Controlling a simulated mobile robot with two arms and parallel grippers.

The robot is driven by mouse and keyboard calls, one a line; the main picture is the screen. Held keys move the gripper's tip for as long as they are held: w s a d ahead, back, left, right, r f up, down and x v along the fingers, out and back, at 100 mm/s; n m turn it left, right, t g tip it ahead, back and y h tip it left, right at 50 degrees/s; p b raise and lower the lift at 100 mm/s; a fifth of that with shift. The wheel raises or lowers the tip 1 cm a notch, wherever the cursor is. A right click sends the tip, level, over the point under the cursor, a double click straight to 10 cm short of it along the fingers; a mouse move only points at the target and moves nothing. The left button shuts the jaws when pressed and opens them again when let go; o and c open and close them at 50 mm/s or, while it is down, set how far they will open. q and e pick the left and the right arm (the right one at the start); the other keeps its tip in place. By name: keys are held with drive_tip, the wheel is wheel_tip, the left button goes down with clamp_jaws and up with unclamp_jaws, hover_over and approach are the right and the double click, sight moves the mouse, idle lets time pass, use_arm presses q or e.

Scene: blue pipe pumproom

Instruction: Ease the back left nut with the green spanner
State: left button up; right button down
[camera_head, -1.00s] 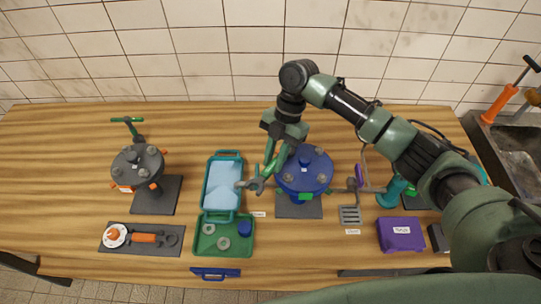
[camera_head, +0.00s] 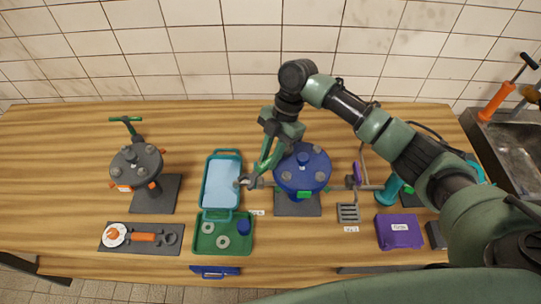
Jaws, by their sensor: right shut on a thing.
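The blue pump (camera_head: 294,188) stands on a dark plate in the middle of the bench. Grey nuts sit around its round lid, with the front left nut (camera_head: 287,176) and the front right nut (camera_head: 320,177) in plain sight. My right gripper (camera_head: 268,152) is over the back left side of the pump, shut on the green spanner (camera_head: 272,163). The spanner slants down beside the lid's left edge. The back left nut is largely hidden by the gripper and spanner, and I cannot tell whether the spanner touches it. My left gripper is not in view.
A teal toolbox (camera_head: 221,181) with a green tray (camera_head: 210,243) lies open left of the pump. A grey pump (camera_head: 136,160) and a mat with an orange-handled tool (camera_head: 145,237) are further left. A purple box (camera_head: 399,231) and a sink (camera_head: 515,150) are right.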

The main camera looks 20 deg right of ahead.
drive_tip(key=shift+r, duration=0.35)
drive_tip(key=shift+r, duration=1.7)
drive_tip(key=w+r+m+t, duration=0.3)
drive_tip(key=w+m+t, duration=0.25)
drive_tip(key=m, duration=0.65)
drive_tip(key=shift+g, duration=0.35)
drive_tip(key=shift+w+f, duration=0.25)
drive_tip(key=shift+f, duration=0.95)
drive_tip(key=shift+w+f, duration=0.2)
drive_tip(key=shift+f, duration=1)
drive_tip(key=shift+f, duration=0.2)
drive_tip(key=shift+f+b, duration=0.35)
drive_tip(key=shift+f, duration=0.4)
drive_tip(key=shift+f, duration=0.1)
